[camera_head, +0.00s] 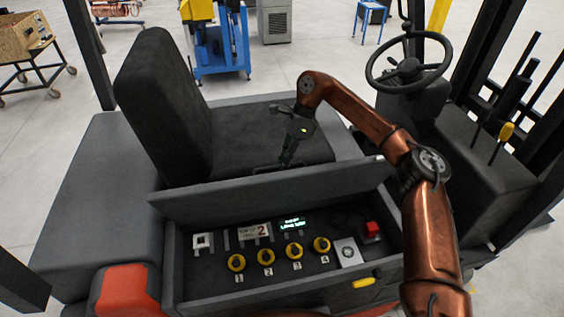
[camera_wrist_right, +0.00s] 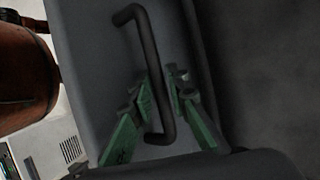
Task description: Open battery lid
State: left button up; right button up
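The battery lid (camera_head: 270,193) is a long grey panel on the forklift, standing raised and tilted behind an open compartment (camera_head: 210,273). Its black bar handle (camera_wrist_right: 146,45) is on the lid's far face, beside the seat. My right gripper (camera_head: 287,160) reaches down behind the lid at the handle. In the head view the fingertips are partly hidden near the lid's top edge. My left gripper is in neither view.
The compartment holds several yellow knobs (camera_head: 294,250), a small green display (camera_head: 291,224) and a red button (camera_head: 372,228). The black seat (camera_head: 170,105) is behind the lid. The steering wheel (camera_head: 409,62) and levers stand at the right, near my right arm.

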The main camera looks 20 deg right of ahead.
jog(key=o, duration=0.3)
jog(key=shift+w+f, duration=0.1)
jog(key=shift+w, duration=0.35)
jog(key=shift+o, duration=0.2)
jog(key=shift+s+d+r, duration=0.1)
jog(key=shift+s+r, duration=0.2)
jog(key=shift+s, duration=0.05)
jog(key=v, duration=1.2)
jog(key=shift+w+f, duration=0.1)
